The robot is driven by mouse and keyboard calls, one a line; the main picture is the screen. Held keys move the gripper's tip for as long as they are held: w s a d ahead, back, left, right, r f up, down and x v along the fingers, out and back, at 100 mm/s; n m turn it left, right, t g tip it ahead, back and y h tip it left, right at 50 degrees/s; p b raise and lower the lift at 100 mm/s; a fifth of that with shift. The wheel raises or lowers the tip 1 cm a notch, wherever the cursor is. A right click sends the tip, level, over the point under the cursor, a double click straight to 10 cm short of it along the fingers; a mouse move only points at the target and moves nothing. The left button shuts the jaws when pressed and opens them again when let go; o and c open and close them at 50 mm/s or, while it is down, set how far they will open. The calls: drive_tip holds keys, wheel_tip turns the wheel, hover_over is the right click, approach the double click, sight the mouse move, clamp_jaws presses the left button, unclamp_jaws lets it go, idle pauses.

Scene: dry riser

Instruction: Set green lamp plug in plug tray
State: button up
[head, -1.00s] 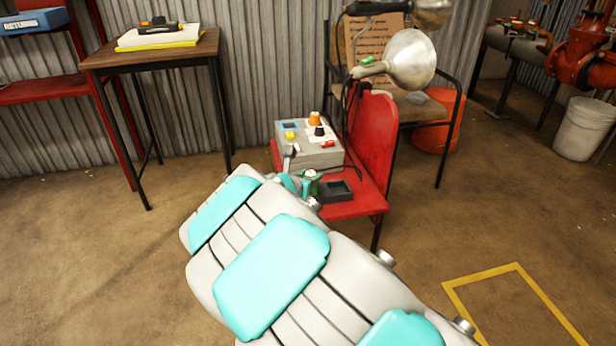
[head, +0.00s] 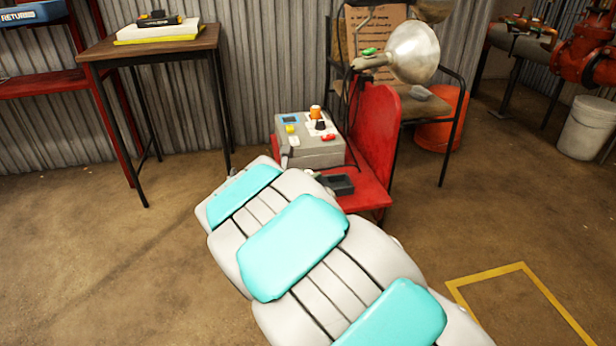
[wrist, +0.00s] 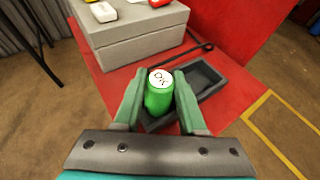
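The green lamp plug (wrist: 158,99), with a white top marked "OK", stands upright between the fingers of my gripper (wrist: 159,88) in the wrist view. Both fingers lie close against its sides, shut on it. The dark plug tray (wrist: 212,76) is on the red seat. The plug is over the left part of the tray; I cannot tell whether it touches the tray's floor. The right part of the tray looks empty. In the head view the tray (head: 341,184) shows just beyond my arm, which hides the plug and gripper.
A grey control box (head: 309,143) with coloured knobs stands behind the tray on the red chair (head: 376,135). A black cable (wrist: 180,58) lies between box and tray. A metal lamp (head: 412,54) overhangs the chair's back. Open floor lies left and right.

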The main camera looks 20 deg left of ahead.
drive_tip(key=o, duration=0.4)
drive_tip(key=d+p+v, duration=0.1)
drive_tip(key=p+v, duration=0.1)
drive_tip(key=v, duration=1)
drive_tip(key=shift+a+p, duration=0.35)
drive_tip(key=shift+a, duration=0.1)
drive_tip(key=shift+r, duration=0.1)
